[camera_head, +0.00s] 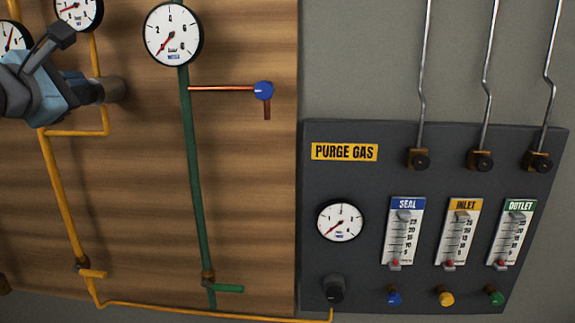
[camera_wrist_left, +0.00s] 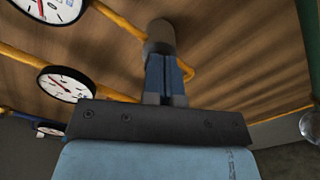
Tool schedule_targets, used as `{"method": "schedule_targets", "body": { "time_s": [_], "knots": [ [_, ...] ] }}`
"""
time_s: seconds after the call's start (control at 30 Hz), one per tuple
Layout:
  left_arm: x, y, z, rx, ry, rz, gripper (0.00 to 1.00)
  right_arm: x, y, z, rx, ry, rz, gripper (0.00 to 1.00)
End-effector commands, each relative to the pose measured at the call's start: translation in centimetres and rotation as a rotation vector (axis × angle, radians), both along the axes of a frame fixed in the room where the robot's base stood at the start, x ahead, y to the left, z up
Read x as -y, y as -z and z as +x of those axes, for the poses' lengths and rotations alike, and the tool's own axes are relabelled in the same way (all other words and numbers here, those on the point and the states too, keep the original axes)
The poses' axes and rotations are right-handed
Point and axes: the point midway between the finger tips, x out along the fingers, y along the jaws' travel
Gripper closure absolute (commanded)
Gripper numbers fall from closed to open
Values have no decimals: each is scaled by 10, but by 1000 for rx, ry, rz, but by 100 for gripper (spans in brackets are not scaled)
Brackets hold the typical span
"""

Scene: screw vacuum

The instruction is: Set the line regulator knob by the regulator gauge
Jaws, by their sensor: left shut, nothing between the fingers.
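A dark grey-brown cylindrical knob (camera_head: 112,89) stands out from the yellow line on the wooden board; I take it for the line regulator knob. It also shows in the wrist view (camera_wrist_left: 160,38). My left gripper (camera_head: 92,91) is shut and empty, its fingertips right at the knob; I cannot tell whether they touch. The shut fingers also show in the wrist view (camera_wrist_left: 165,70). A white gauge with a red needle (camera_head: 78,12) sits above the knob, its needle toward the lower left. Another gauge (camera_head: 12,38) is partly cut off at left. My right gripper is out of view.
A larger gauge (camera_head: 173,33) tops the green pipe (camera_head: 194,150), with a blue-handled valve (camera_head: 263,91) beside it. The dark purge gas panel (camera_head: 380,145) at right carries a gauge (camera_head: 340,220), a black knob (camera_head: 334,290) and several flow meters. Yellow piping (camera_head: 62,195) runs below my gripper.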

Motion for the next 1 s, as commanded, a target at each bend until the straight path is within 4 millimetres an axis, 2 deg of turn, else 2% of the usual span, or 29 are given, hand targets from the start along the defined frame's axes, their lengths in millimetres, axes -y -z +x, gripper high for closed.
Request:
{"method": "schedule_targets", "body": {
  "time_s": [0.03,0.1,0.33,1.0],
  "knots": [
    [1,-4,7,-3,1,-1,100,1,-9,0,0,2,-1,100],
    [2,3,15,0,1,-2,100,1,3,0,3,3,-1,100],
    [3,1,32,0,1,-1,100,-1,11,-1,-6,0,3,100],
    [1,1,36,1,0,-1,100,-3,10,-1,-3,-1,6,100]
  ]
}}
